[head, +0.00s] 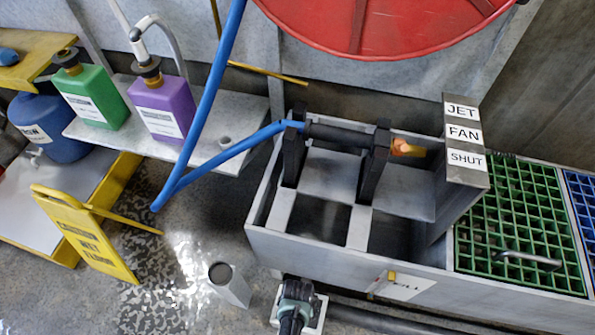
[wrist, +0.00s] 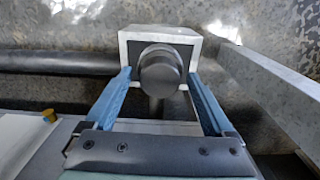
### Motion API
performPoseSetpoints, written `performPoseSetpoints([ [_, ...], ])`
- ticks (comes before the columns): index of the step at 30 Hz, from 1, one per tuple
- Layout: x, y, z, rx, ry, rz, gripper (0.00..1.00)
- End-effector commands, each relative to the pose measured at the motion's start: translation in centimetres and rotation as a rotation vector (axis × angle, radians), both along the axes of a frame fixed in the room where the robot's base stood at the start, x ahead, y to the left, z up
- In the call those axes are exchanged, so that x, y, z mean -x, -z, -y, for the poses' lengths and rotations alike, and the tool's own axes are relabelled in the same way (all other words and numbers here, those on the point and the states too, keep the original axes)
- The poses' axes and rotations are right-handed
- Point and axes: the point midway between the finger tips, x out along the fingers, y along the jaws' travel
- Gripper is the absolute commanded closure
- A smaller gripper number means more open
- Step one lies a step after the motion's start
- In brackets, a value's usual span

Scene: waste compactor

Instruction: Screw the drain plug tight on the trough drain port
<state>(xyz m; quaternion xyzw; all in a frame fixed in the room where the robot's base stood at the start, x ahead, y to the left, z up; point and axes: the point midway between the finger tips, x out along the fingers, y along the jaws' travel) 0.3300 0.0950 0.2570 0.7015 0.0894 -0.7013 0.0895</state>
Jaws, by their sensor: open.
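In the wrist view a round dark grey plug (wrist: 160,70) sits at the front of a white square block (wrist: 128,48), which appears to be the drain port. My gripper (wrist: 159,74) is open, with one blue finger on each side of the plug. I cannot tell whether either finger touches it, or how far the plug is screwed in. In the head view my gripper (head: 297,292) is at the white block (head: 317,312), low in front of the grey trough (head: 335,252). There the gripper hides the plug.
A yellow wet-floor sign (head: 88,240) is farther left. A dark pipe (head: 375,320) runs low to the right. A blue hose (head: 205,110) hangs above, leading to a nozzle on the trough's rack.

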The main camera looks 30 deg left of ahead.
Motion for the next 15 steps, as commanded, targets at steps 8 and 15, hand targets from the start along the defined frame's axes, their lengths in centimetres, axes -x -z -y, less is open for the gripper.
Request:
performPoseSetpoints([
  [8, -0.02, -0.05, 0.0, 0.0, -0.189, 0.0, 0.12],
  [15, 0.04, -0.01, 0.01, 0.0, -0.447, -0.001, 0.12],
])
